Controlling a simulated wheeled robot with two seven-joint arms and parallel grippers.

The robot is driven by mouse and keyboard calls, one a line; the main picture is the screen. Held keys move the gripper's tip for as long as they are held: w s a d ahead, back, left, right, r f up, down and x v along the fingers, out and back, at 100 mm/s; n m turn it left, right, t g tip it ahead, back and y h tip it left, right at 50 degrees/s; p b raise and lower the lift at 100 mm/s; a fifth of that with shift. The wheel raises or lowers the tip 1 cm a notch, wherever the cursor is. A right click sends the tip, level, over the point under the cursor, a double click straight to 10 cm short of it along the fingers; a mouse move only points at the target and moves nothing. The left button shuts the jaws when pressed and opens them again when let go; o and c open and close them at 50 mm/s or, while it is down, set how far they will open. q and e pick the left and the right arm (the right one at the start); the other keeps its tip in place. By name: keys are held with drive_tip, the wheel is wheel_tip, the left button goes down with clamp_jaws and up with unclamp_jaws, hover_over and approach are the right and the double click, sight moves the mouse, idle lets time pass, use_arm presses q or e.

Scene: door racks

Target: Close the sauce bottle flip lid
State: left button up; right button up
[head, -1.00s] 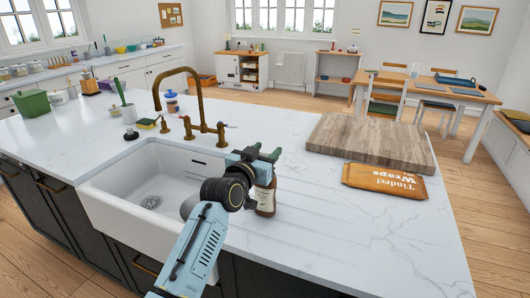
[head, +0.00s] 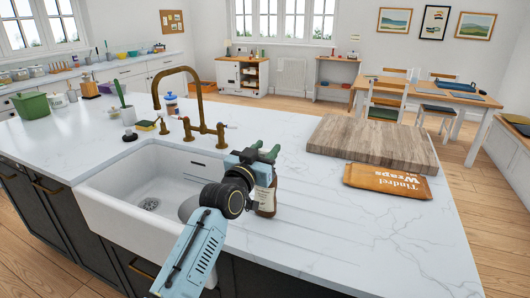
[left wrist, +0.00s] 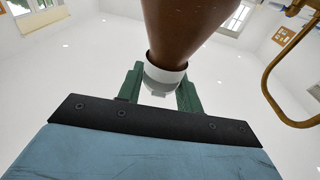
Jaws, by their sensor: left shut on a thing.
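The sauce bottle (head: 267,201), brown with a pale label, stands upright on the white marble counter, just right of the sink. My left gripper (head: 265,151) is at its top, and the wrist hides part of the bottle. In the left wrist view the brown bottle (left wrist: 180,28) comes in from the top edge. Its white cap (left wrist: 165,79) sits between the green fingers of my left gripper (left wrist: 160,88), which is shut on it. I cannot tell how far the flip lid is folded down. My right gripper is not in view.
The white sink (head: 150,195) with a brass faucet (head: 200,100) lies left of the bottle. A wooden cutting board (head: 372,143) and an orange wraps packet (head: 388,181) lie to the right. The counter in front of the packet is clear.

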use_arm(q)
drive_tip(key=o, duration=1)
drive_tip(key=v, duration=1.3)
drive_tip(key=shift+s+a+p, duration=0.1)
drive_tip(key=shift+s+p, duration=0.1)
drive_tip(key=shift+p, duration=0.15)
